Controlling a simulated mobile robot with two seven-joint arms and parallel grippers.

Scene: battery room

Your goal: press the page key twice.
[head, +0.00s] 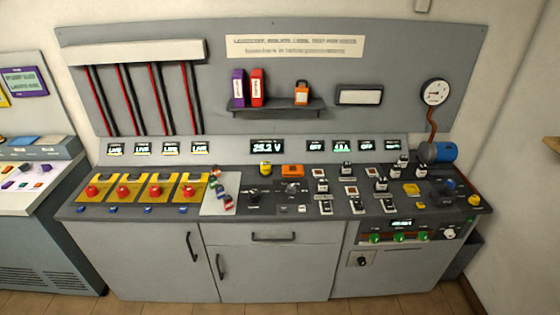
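A control console (130,213) with a dark top stands against the wall. I cannot tell which of its keys is the page key, as labels are too small to read. Small blue keys (153,209) lie along the front left edge. A central display (267,146) on the sloped panel reads about 25.2 V. Neither of my grippers is in view.
Red mushroom buttons (123,191) on yellow plates fill the left of the top. Several black-and-white switches (325,207) stand right of the middle. A yellow button (265,169) and an orange block (292,171) sit behind. A blue cylinder (438,152) stands at the back right.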

